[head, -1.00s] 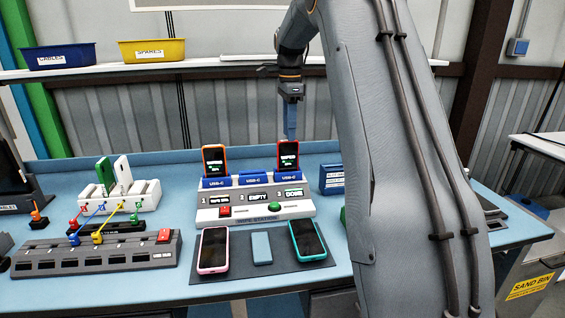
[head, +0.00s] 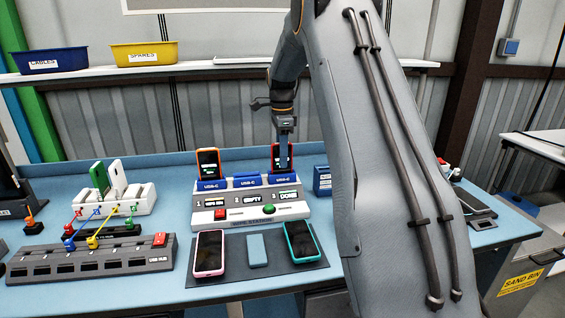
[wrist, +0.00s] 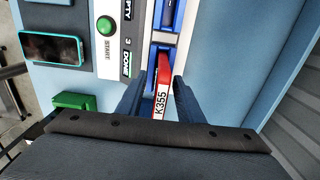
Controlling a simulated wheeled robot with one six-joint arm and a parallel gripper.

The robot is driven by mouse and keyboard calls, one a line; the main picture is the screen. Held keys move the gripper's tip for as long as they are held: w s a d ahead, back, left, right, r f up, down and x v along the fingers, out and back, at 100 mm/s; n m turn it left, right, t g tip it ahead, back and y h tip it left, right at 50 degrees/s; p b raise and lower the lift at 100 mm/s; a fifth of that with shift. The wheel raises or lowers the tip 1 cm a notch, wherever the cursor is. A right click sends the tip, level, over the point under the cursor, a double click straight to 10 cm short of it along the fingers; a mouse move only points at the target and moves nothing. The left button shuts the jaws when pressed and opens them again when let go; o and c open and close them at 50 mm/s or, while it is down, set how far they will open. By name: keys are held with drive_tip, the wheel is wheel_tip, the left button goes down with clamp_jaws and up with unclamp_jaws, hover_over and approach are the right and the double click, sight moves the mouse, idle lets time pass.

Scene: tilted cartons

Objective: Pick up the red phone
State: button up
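The red phone (head: 274,158) stands upright in slot 3 of the wipe station, the right-hand blue USB-C cradle, above a display reading DONE. My gripper (head: 284,164) is in front of it in the head view and hides its middle. In the wrist view the red phone (wrist: 164,82), with a white K355 label, lies between the two fingers of my gripper (wrist: 161,84). The fingers are open, one on each side, with gaps visible.
The wipe station (head: 236,212) also holds an orange-framed phone (head: 208,162) in slot 1; slot 2 is empty. A pink phone (head: 209,253) and teal phone (head: 303,241) lie on the dark mat in front. A blue box (head: 322,181) stands right of the station.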

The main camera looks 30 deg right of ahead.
clamp_jaws()
wheel_tip(320, 180, up, 10)
drive_tip(key=b, duration=0.3)
idle(0.4)
